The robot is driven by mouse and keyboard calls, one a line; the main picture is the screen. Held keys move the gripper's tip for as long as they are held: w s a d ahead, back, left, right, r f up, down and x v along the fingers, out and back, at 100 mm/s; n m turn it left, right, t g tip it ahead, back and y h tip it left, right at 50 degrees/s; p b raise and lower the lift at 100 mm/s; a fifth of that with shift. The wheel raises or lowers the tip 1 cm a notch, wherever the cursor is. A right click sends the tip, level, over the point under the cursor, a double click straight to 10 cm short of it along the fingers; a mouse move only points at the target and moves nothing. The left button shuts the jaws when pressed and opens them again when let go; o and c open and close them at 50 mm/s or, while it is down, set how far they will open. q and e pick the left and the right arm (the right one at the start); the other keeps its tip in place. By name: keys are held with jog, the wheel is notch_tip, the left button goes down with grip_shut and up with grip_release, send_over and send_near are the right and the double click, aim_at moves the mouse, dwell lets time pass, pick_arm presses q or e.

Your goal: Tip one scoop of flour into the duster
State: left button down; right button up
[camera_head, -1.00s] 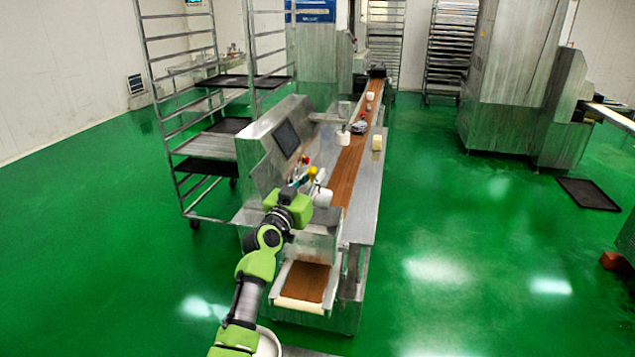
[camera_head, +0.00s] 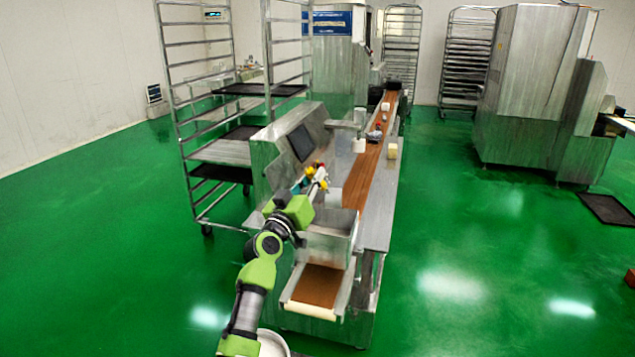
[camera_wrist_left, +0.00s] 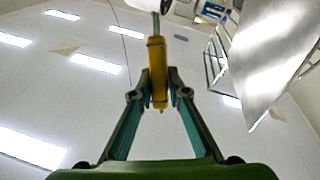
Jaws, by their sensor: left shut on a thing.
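My left gripper (camera_head: 310,180) is shut on the yellow handle of the scoop (camera_wrist_left: 157,70). In the left wrist view the handle stands between the fingertips, and a metal shaft runs up to a whitish part cut off by the top edge. In the head view the scoop is small, up by the machine's screen, and its contents cannot be made out. An open-topped metal box (camera_head: 328,242), which looks like the duster, sits over the near end of the belt, just below and right of the gripper. My right gripper is not in view.
A brown conveyor belt (camera_head: 362,178) runs away along the machine, with small pale blocks on it. A round pale container (camera_head: 272,345) is at the bottom edge.

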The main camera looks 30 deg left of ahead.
pick_arm(q)
jog(key=shift+s+a+f+n+t+y+b, duration=0.15)
jog(key=shift+s+a+f+n+y+b, duration=0.2)
jog(key=shift+a+n+b, duration=0.45)
jog(key=shift+s+a+f+n+t+y+b, duration=0.1)
jog(key=shift+s+a+f+n+y+b, duration=0.3)
jog(key=shift+n+b, duration=0.55)
jog(key=shift+s+a+f+n+t+y+b, duration=0.2)
jog(key=shift+a+n+y+b, duration=0.25)
jog(key=shift+a+n+b, duration=0.45)
jog(key=shift+n, duration=0.25)
